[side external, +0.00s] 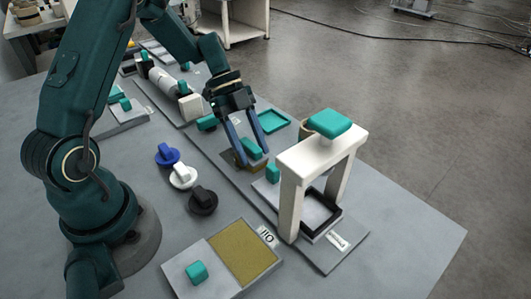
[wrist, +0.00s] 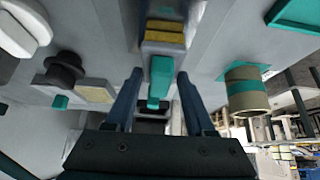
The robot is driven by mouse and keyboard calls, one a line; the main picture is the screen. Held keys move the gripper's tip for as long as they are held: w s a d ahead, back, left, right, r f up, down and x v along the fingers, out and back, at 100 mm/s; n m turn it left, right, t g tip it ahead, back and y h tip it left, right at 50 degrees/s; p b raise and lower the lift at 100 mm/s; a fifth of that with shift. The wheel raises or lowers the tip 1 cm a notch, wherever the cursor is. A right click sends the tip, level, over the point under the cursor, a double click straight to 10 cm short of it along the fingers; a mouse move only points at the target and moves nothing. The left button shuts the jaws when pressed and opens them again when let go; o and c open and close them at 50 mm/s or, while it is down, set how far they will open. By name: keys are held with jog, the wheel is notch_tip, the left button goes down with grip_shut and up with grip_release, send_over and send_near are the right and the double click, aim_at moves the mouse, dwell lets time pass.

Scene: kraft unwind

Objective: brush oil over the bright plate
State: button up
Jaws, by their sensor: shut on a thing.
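My gripper (side external: 254,158) is shut on a block with a teal handle (side external: 251,146). The block's lower part is yellow-brown and sits low at a flat dark plate (side external: 231,160) on the long grey base. Whether it touches that plate I cannot tell. In the wrist view the teal handle (wrist: 160,78) lies between the two fingers of my gripper (wrist: 160,74). The oil tray (side external: 242,252), a yellow-brown pad with a label that reads OIL upside down, lies at the front of the table. I cannot single out a bright plate with certainty.
A white arch with a teal top (side external: 331,123) stands right of my gripper, over a black frame (side external: 322,213). Blue, white and black knobs (side external: 183,177) stand to the left. A teal tray (side external: 273,121) and an olive roll (wrist: 247,92) are close by. Table is free at right.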

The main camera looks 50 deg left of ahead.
jog(key=shift+a, duration=3.55)
jog(key=shift+d, duration=0.25)
jog(key=shift+d, duration=3.7)
jog(key=shift+s+a, duration=0.2)
jog(key=shift+s, duration=0.5)
jog(key=shift+w+a, duration=0.15)
jog(key=shift+a, duration=3.55)
jog(key=shift+d, duration=0.15)
jog(key=shift+d+f, duration=0.15)
jog(key=shift+d, duration=1.05)
jog(key=shift+c, duration=0.6)
